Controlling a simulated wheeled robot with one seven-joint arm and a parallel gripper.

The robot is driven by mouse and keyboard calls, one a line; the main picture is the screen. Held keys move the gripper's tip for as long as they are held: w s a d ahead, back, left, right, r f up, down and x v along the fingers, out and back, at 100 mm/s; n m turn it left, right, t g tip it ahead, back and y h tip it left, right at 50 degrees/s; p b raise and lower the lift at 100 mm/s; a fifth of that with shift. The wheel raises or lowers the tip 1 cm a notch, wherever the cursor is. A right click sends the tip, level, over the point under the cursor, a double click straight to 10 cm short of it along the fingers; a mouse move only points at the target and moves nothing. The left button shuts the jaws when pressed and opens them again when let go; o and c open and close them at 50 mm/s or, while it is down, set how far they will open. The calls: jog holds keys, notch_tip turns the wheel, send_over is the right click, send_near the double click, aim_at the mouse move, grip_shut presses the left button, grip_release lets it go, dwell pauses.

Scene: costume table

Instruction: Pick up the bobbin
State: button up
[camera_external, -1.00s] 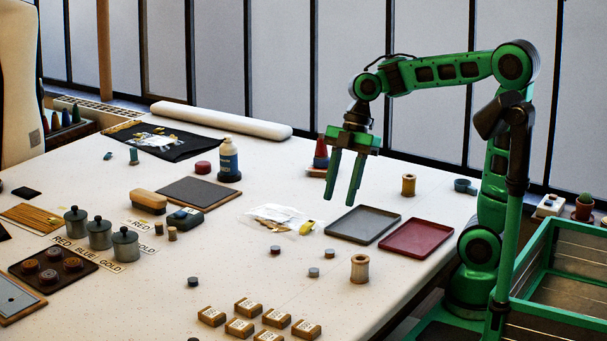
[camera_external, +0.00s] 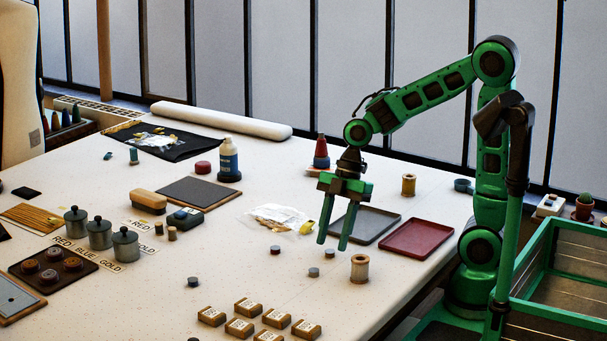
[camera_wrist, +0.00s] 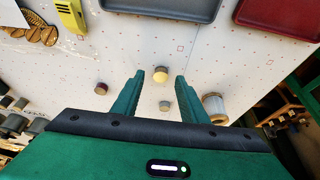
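My gripper (camera_external: 332,245) is open and empty, its two fingers pointing down above the table, apart from it. In the wrist view, a small tan-topped disc (camera_wrist: 160,73) shows between the fingertips, and a grey disc (camera_wrist: 165,105) shows between the fingers. A dark reddish disc (camera_wrist: 101,88) lies left of them. A pale wooden spool (camera_external: 359,268) stands upright to the right of the fingers; it also shows in the wrist view (camera_wrist: 215,108). A golden spool (camera_external: 408,185) stands farther back. I cannot tell which of these is called the bobbin.
A grey tray (camera_external: 388,222) and a red tray (camera_external: 416,238) lie behind and right of my gripper. A clear bag (camera_external: 278,218) lies left of it. Several small labelled wooden blocks (camera_external: 248,307) lie at the front. Bare table surrounds the discs.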

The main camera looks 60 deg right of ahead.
jog(key=shift+x, duration=0.85)
grip_shut()
